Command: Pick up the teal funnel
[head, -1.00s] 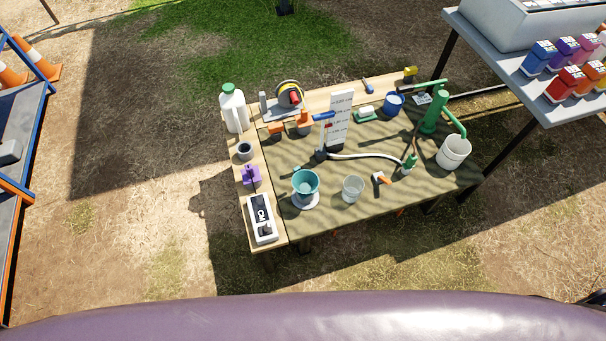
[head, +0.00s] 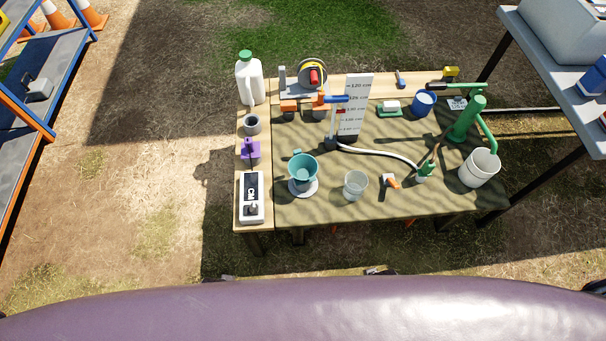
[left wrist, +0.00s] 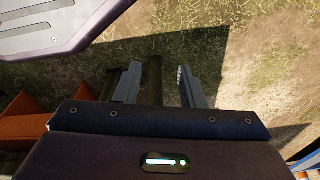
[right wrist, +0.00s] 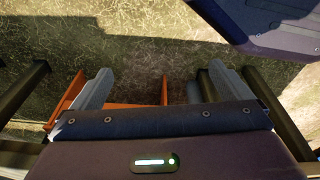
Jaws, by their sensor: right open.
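The teal funnel (head: 303,168) sits near the front left of the green-covered table in the head view, on a round white base (head: 303,189). Its wide mouth faces up. A clear cup (head: 355,185) stands just right of it, apart from it. In the left wrist view my left gripper (left wrist: 157,75) is open with nothing between its fingers, above the ground. In the right wrist view my right gripper (right wrist: 158,85) is open and empty. The funnel does not show in either wrist view, and neither gripper can be made out in the head view.
Left of the funnel, a wooden strip holds a power strip (head: 251,197), a purple item (head: 250,149) and a white jug (head: 250,80). A white depth board (head: 356,103) stands behind. A green pump (head: 467,120) and white bucket (head: 479,167) are at right.

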